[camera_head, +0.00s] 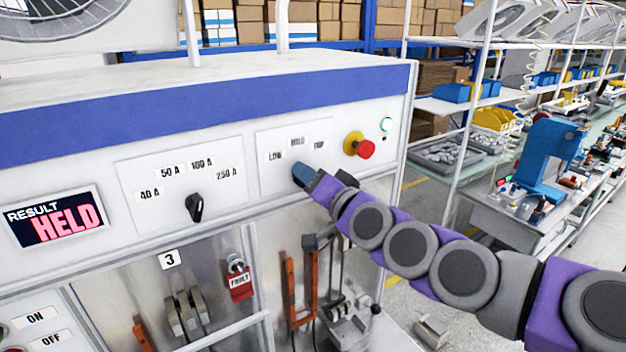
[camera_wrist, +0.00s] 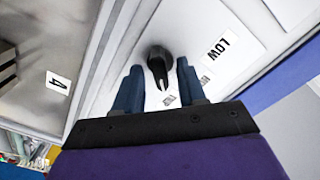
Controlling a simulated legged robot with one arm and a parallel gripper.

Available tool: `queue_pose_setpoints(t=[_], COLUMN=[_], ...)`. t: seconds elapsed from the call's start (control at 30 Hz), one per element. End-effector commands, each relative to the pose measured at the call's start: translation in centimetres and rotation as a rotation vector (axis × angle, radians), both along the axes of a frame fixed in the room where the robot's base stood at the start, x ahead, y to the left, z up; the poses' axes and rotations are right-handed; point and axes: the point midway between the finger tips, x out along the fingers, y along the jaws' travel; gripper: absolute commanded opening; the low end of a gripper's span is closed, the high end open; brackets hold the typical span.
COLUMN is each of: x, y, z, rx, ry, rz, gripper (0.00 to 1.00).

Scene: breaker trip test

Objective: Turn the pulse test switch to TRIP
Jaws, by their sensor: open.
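The pulse test switch is a black knob (camera_wrist: 158,62) on a white plate (camera_head: 265,178) marked LOW, a middle label that looks like HOLD, and TRIP. In the head view my gripper (camera_head: 304,174) is at this plate, below the labels, and hides the knob. In the wrist view the two blue fingers of my gripper (camera_wrist: 160,74) are open, one on each side of the knob. I cannot tell if they touch it, or which label it points to. The LOW label (camera_wrist: 220,48) shows to the right.
A current selector knob (camera_head: 195,207) is to the left. The result display (camera_head: 52,217) reads HELD. Metal clamps and cables stand below.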

Motion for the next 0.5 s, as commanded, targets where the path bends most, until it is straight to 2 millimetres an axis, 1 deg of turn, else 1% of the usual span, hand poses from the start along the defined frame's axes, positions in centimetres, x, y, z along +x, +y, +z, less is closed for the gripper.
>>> queue_pose_setpoints(t=[0.17,0.37,0.5], x=[-0.5,-2.9,-4.5], y=[-0.5,-1.9,-3.3], z=[-0.1,-0.1,-0.1], rx=[0.001,0.000,0.001], ry=[0.001,-0.002,-0.002], rz=[-0.001,0.000,-0.005], gripper=[0.40,0.40,0.40])
